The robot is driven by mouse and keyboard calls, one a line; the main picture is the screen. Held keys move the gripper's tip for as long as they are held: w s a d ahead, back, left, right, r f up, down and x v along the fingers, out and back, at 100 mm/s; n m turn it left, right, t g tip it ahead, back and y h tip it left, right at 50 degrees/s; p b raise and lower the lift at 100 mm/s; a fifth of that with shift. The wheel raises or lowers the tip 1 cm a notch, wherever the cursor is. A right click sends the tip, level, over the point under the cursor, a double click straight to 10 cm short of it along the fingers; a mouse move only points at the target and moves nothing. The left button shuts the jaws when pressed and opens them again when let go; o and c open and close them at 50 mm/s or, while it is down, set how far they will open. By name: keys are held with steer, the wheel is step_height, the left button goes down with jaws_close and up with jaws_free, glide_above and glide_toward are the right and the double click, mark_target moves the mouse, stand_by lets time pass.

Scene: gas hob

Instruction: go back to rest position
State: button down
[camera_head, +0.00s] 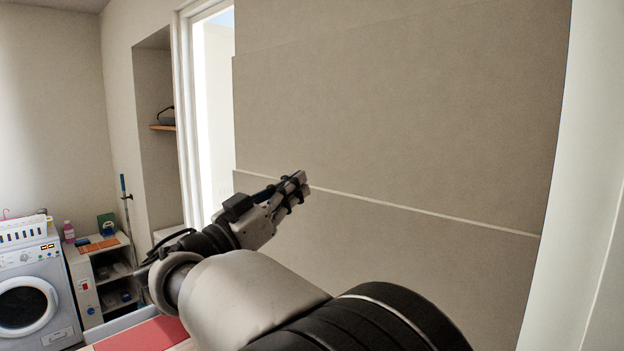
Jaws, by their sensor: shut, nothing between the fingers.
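My gripper (301,180) is near the middle of the head view, at the end of my arm, which reaches in from the lower right. Its fingers are together and point up and to the right. It holds nothing. It appears in front of a large beige panelled wall (400,110); I cannot tell how far it is from that wall. No gas hob shows in this view.
A white washing machine (35,290) stands at the lower left, beside a small shelf unit (88,278) with bottles and boxes. A bright doorway (214,110) and a wall niche (152,90) are behind.

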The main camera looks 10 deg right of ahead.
steer(key=s+d+f+n+g+y, duration=0.6)
steer(key=s+d+f+g+y, duration=0.15)
steer(key=s+d+f, duration=0.8)
steer(key=s+a+f+n+y, duration=0.2)
steer(key=s+a+f+y, duration=0.3)
steer(key=s, duration=0.4)
steer(key=s+a+f+n+y, duration=0.3)
steer(key=s+a+f+y, duration=0.2)
steer(key=s+a+f, duration=0.2)
step_height(320, 180, down, 3)
steer(key=s, duration=0.2)
steer(key=shift+s+a+y, duration=0.35)
steer(key=shift+r, duration=0.1)
